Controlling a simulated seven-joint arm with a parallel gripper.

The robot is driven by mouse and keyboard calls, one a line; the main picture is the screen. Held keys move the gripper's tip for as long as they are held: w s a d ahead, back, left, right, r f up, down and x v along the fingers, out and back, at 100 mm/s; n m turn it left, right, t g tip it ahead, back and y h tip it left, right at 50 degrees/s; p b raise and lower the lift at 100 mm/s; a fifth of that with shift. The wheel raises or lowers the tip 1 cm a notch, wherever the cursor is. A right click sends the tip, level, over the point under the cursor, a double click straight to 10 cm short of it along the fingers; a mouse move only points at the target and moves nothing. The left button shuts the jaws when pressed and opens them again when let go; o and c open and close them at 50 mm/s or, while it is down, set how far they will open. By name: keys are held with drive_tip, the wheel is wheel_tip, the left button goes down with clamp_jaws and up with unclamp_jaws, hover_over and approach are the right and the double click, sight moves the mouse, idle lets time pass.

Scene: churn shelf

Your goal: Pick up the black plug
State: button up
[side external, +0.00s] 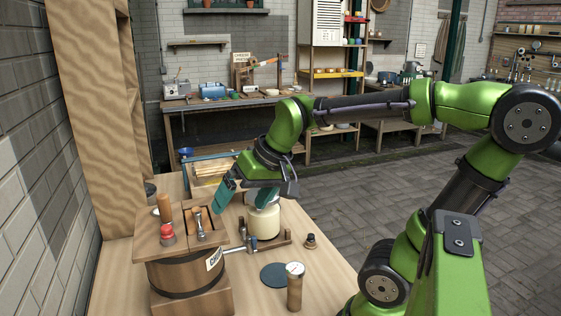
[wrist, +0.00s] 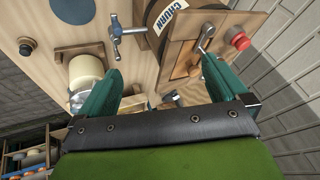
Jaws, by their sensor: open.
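A small dark plug-like piece with a brown base (side external: 311,241) stands on the table, right of the cream jar, and is probably the black plug. In the wrist view a similar small piece (wrist: 27,46) lies at the upper left, outside the fingers. My gripper (side external: 246,197) is open and empty above the table, behind the churn and beside the jar. In the wrist view its green fingers (wrist: 160,68) are spread wide, with bare wood and the churn's side beyond them. Other small dark pieces (side external: 242,228) stand by a wooden strip; I cannot tell exactly what they are.
A wooden churn (side external: 185,277) with a red knob (side external: 167,233) and metal lever (side external: 199,222) stands at left. A metal tap (side external: 238,247) sticks out from it. The jar (side external: 264,222), a dark disc (side external: 277,277) and a wooden cylinder (side external: 294,292) stand nearby. A wall is at left.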

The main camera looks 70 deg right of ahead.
drive_tip(key=shift+n+t+y, duration=0.5)
drive_tip(key=shift+n, duration=0.1)
drive_tip(key=s+a, duration=0.1)
drive_tip(key=s+a+f, duration=0.1)
drive_tip(key=s+a, duration=0.2)
drive_tip(key=s, duration=0.1)
drive_tip(key=shift+a+f, duration=0.3)
drive_tip(key=shift+a, duration=0.05)
drive_tip(key=shift+c, duration=0.3)
drive_tip(key=shift+a+r, duration=0.15)
drive_tip(key=shift+r, duration=0.15)
drive_tip(key=shift+c, duration=1.1)
drive_tip(key=c, duration=0.6)
drive_tip(key=shift+c, duration=0.2)
